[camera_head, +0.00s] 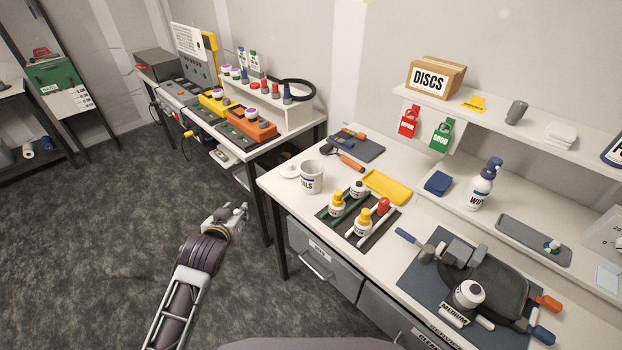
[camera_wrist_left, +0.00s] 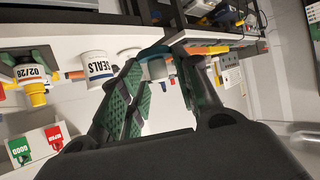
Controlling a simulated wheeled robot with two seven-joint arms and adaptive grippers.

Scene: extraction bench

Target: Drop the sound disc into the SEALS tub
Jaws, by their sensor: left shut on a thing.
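The SEALS tub (camera_head: 311,178) is a white open-topped cup standing upright near the left end of the right-hand bench. It also shows in the left wrist view (camera_wrist_left: 96,68), where the picture is turned over. My left gripper (camera_head: 240,212) is to the left of the tub, off the bench edge with floor behind it. It is shut on a thin, dark blue, rounded thing, apparently the disc (camera_wrist_left: 155,49), at the fingertips in the left wrist view. Most of the disc is hidden by the fingers. My right gripper is not in view.
A white lid (camera_head: 289,171) lies beside the tub. A dark rack (camera_head: 340,227) of bottles and a yellow tray (camera_head: 387,187) are to its right. A DISCS box (camera_head: 435,77) stands on the shelf. The left bench (camera_head: 262,148) holds sorted parts.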

